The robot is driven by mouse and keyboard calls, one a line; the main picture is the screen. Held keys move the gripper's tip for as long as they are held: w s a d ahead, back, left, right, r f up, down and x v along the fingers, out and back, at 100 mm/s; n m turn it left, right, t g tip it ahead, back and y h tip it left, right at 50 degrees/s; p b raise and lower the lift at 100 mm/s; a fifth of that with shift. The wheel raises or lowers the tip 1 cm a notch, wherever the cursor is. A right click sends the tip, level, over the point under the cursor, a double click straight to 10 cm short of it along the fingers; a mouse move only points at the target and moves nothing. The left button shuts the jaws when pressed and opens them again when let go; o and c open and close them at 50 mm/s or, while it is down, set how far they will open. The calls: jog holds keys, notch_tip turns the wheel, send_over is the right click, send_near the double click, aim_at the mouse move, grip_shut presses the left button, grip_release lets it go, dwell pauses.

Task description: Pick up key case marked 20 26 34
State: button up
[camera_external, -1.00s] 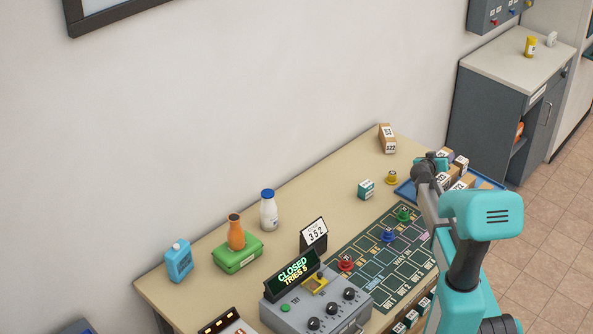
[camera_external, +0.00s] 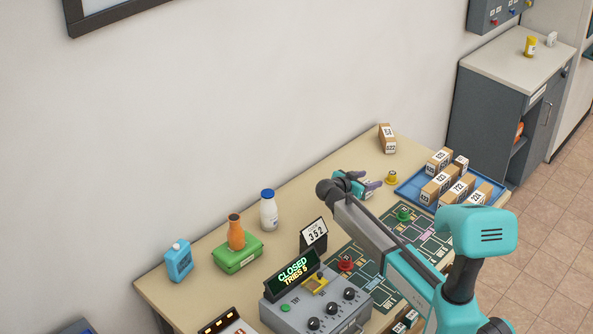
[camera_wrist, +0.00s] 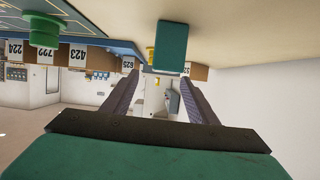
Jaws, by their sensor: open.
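A small teal box (camera_wrist: 172,48) stands on the tan table in the wrist view, which shows the scene upside down. It is ahead of my gripper (camera_wrist: 160,79), near the fingertips and a little toward the right finger. The fingers are apart with nothing between them. In the external view my gripper (camera_external: 371,184) is over the table beside the box and hides most of it. I cannot read any marking on the box, so I cannot confirm 20 26 34.
A yellow round piece (camera_external: 391,177) stands just right of my gripper. A blue tray (camera_external: 407,191) of numbered cartons lies farther right. One carton (camera_external: 387,140) stands at the back. A green round piece (camera_external: 404,215) sits on the dark mat. A white bottle (camera_external: 268,210) stands left.

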jog(key=shift+s+a+f+b, duration=0.1)
jog(key=shift+a+f+b, duration=0.1)
jog(key=shift+f+b, duration=0.25)
jog(key=shift+a+f+b, duration=0.2)
jog(key=shift+a+f, duration=0.05)
jog(key=shift+f, duration=0.35)
jog(key=shift+s+a+f+b, duration=0.1)
jog(key=shift+a+f+b, duration=0.1)
jog(key=shift+f+b, duration=0.25)
jog(key=shift+f, duration=0.1)
jog(key=shift+w+d+g, duration=0.1)
jog(key=shift+g, duration=0.2)
jog(key=shift+p+x, duration=0.75)
jog(key=shift+x, duration=1.7)
jog(key=shift+c, duration=0.4)
jog(key=c, duration=1.1)
